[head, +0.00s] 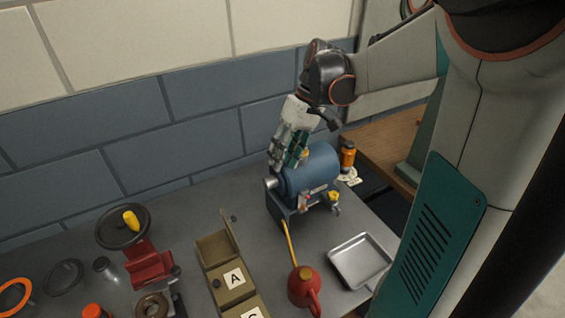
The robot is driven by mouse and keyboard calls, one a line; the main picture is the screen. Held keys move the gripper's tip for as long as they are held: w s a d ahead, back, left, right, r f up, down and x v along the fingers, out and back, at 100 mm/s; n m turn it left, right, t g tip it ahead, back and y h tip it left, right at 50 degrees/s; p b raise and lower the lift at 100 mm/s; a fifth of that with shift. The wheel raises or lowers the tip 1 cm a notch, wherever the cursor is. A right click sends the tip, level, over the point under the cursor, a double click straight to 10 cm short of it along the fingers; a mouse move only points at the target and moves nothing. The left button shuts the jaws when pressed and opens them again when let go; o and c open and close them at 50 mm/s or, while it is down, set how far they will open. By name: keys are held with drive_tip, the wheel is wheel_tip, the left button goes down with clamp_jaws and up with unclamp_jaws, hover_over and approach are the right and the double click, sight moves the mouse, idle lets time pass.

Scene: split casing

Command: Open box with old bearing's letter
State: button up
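A brown box panel with a letter A (234,279) lies at the bottom centre. Beyond it is an open brown compartment (213,246) with a raised side flap; I cannot tell which letter it bears. A second lettered panel (247,313) is cut off by the bottom edge, and its letter looks like C. A blue cylindrical casing (318,168) sits on a dark base right of the boxes. My gripper (285,160) hangs by the casing's upper left end, pointing down. Whether its fingers touch the casing, or are open, is unclear. No bearing can be clearly identified.
A red oil can (303,287) with a yellow spout stands right of the boxes, beside a metal tray (360,261). A red vise (148,265) and a black wheel (117,228) are left. An orange bottle (347,155) stands behind the casing. A brick wall bounds the back.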

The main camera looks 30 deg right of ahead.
drive_tip(key=shift+a, duration=0.1)
clamp_jaws()
drive_tip(key=w+a+f+n+h, duration=0.1)
drive_tip(key=a+f+n+h, duration=0.25)
drive_tip(key=a+n, duration=0.75)
drive_tip(key=a+f+n+h, duration=0.2)
drive_tip(key=a+n+h, duration=0.3)
drive_tip(key=a, duration=1.2)
drive_tip(key=d+f+b, duration=0.3)
drive_tip(key=d+f, duration=0.4)
drive_tip(key=f, duration=0.2)
